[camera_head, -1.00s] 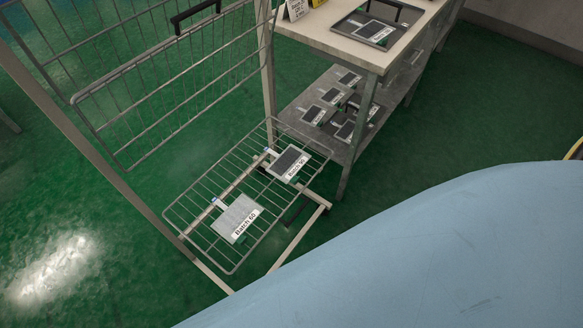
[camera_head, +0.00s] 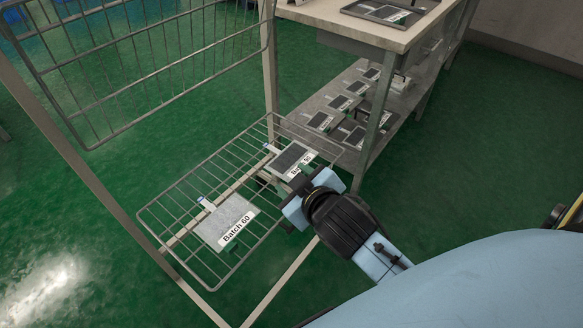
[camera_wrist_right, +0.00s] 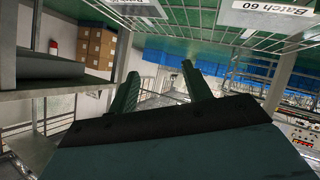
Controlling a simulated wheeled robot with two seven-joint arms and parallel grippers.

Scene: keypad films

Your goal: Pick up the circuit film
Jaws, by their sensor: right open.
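Two flat films lie on the wire rack shelf (camera_head: 168,222) in the head view. One is a pale grey film (camera_head: 226,218) with a white "Batch 60" label, at the front left. The other is a dark-faced film (camera_head: 291,157) with a white label, at the back right. My right gripper (camera_head: 303,188) is at the near right edge of the dark film and partly covers its label. I cannot tell whether they touch. The right wrist view shows its two fingers (camera_wrist_right: 159,82) apart, with nothing between them. My left gripper is out of view.
A workbench (camera_head: 385,28) stands behind the rack, with a tray (camera_head: 390,12) on top. Its lower shelf (camera_head: 295,112) holds several more films. A raised wire panel (camera_head: 140,60) is at the upper left. Green floor is open to the right.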

